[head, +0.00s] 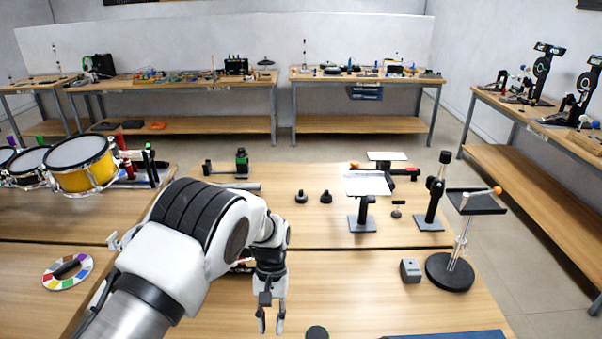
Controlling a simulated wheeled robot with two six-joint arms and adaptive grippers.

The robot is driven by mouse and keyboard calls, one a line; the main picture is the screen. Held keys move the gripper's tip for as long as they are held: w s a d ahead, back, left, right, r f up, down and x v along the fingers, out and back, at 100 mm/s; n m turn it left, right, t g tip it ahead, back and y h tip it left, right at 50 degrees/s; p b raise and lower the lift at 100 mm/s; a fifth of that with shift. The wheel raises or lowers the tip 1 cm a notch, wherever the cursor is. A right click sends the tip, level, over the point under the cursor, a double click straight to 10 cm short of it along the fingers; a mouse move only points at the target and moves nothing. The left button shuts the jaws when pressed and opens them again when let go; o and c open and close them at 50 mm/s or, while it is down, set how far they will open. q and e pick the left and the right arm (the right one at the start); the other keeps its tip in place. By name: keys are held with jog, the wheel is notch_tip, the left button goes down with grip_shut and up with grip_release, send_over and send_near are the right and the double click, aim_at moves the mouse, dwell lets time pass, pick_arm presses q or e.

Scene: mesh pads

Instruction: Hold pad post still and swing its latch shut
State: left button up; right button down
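My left arm reaches in from the lower left. Its gripper (271,324) points down over the near table, with two fingers apart and nothing between them. No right gripper shows. I cannot tell for sure which upright is the pad post. One candidate is a dark post on a square base (431,212), with a knob on top. Another is a round-based stand (450,272) with a thin clear post and a black tray with an orange tip. No latch can be made out. The gripper is apart from all of these.
A small grey box (410,270) sits left of the round base. A dark round piece (317,332) and a blue mat (447,335) lie at the near edge. Drums (82,164) and a colour wheel (68,271) are at left. The wood between gripper and stands is mostly clear.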

pick_arm(q)
jog(key=v, duration=0.8)
jog(key=shift+r, duration=0.2)
jog(key=o, duration=0.3)
jog(key=shift+w+a+f, duration=0.1)
jog(key=shift+a+f, duration=0.05)
jog(key=shift+a, duration=0.05)
jog(key=w+a+f+m+t+y, duration=0.1)
jog(key=a+f+m+t, duration=0.5)
jog(key=a+f, duration=0.6)
jog(key=s+d+m+t+h, duration=0.1)
jog(key=s+d+h, duration=0.2)
jog(key=s+d+m+t+h, duration=0.1)
jog(key=s+d+m+h, duration=0.1)
jog(key=s+d, duration=0.2)
jog(key=s+d+m+t+h, duration=0.1)
jog(key=s+d+m+h, duration=0.1)
jog(key=s+d+h, duration=0.1)
jog(key=shift+s+d+r+h, duration=0.2)
jog(key=shift+s+r+h, duration=0.15)
jog(key=shift+s, duration=0.2)
jog(key=shift+c, duration=0.3)
